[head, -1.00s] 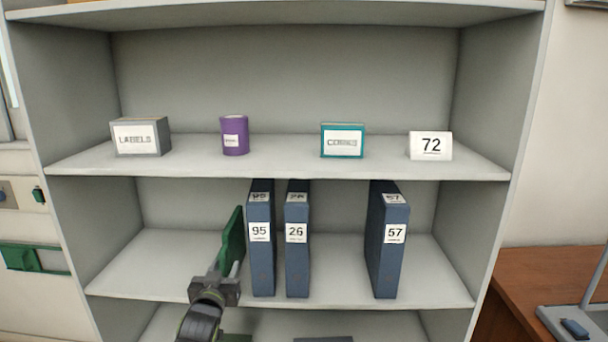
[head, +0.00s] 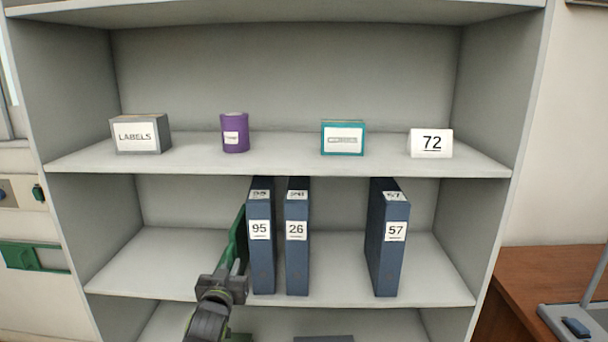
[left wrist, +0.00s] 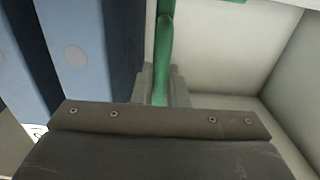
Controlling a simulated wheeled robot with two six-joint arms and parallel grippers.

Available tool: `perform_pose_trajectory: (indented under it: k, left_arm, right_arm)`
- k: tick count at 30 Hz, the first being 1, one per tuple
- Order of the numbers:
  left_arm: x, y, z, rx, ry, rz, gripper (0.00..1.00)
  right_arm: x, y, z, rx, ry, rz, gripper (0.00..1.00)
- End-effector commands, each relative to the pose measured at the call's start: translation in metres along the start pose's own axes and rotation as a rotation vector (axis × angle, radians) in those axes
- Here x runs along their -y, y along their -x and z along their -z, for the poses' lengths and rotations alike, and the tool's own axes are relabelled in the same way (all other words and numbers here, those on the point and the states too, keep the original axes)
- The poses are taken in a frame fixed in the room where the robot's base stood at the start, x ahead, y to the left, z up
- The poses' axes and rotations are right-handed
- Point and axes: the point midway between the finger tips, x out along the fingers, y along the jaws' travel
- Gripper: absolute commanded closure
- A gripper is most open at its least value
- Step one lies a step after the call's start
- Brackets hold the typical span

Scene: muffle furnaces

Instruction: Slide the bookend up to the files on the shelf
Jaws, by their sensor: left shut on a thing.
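The green bookend (head: 239,242) stands on the middle shelf (head: 150,270), just left of file 95 (head: 262,265). My left gripper (head: 232,272) is shut on the bookend's near edge. The left wrist view also shows the bookend (left wrist: 165,45) between the fingers (left wrist: 161,88), with the blue files (left wrist: 95,50) beside it. In the head view the bookend's far part looks touching or nearly touching file 95; a thin gap cannot be ruled out. File 26 (head: 297,265) stands just right of 95. File 57 (head: 387,255) stands apart further right. My right gripper is not in view.
The shelf above holds a LABELS box (head: 140,135), a purple can (head: 234,133), a teal box (head: 343,139) and a 72 card (head: 431,144). The middle shelf is clear left of the bookend and between files 26 and 57. Side walls bound the shelf.

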Motion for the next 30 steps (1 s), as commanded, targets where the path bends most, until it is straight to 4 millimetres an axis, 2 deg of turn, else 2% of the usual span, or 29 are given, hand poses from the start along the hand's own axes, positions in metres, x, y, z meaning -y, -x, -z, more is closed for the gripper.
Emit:
perform_pose_trajectory:
  k: [5, 30]
  left_arm:
    - [-0.0099, 0.0002, -0.0009, 0.0, 0.001, 0.0, 1.0]
    - [-0.0133, 0.0002, -0.001, 0.002, 0.001, 0.0, 1.0]
  right_arm:
    - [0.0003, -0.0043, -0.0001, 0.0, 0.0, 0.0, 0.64]
    - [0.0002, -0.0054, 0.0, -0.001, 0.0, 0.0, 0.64]
